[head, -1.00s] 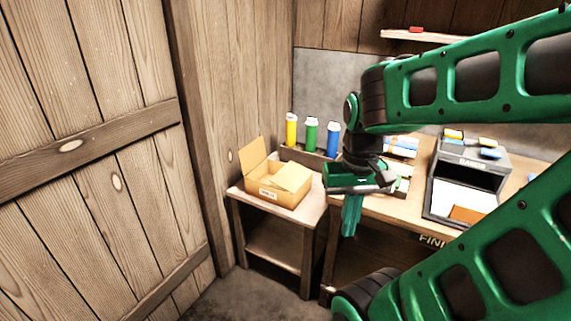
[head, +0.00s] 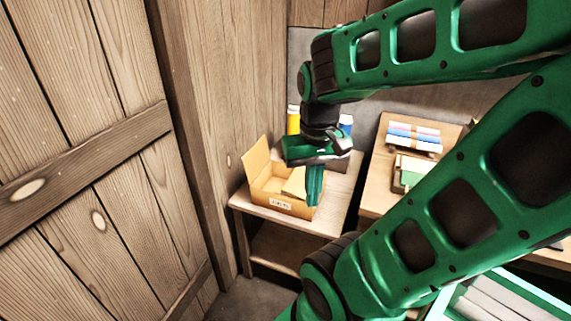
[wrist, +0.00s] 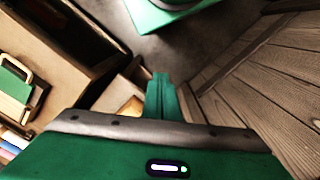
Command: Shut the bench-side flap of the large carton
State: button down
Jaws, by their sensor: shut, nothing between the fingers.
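The large carton (head: 270,198), tan with a label on its front, stands on a small wooden side table. Its left flap (head: 257,158) stands up, leaning outward. A paler flap (head: 294,184) on the bench side slants over the opening, partly hidden by my gripper, so I cannot tell how far it is closed. My gripper (head: 314,200) points down at the carton's right side, its green fingers together and empty; contact is unclear. In the wrist view the shut fingers (wrist: 160,82) show, with a small tan patch, perhaps the carton, beside them.
The side table (head: 335,205) stands left of the workbench (head: 377,185), which holds trays and coloured items. A yellow bottle (head: 293,118) and a blue one (head: 346,123) stand behind the carton. A plank wall (head: 90,180) closes off the left.

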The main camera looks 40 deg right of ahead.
jog(key=shift+w+a, duration=0.2)
jog(key=shift+w, duration=0.2)
jog(key=m+t+h, duration=0.2)
jog(key=m+h, duration=0.1)
jog(key=m, duration=0.4)
send_over(294, 174)
jog(key=s, duration=0.1)
jog(key=f, duration=1.2)
jog(key=a+f, duration=0.1)
jog(key=f, duration=0.6)
jog(key=shift+w+f, duration=0.1)
jog(key=shift+f, duration=0.65)
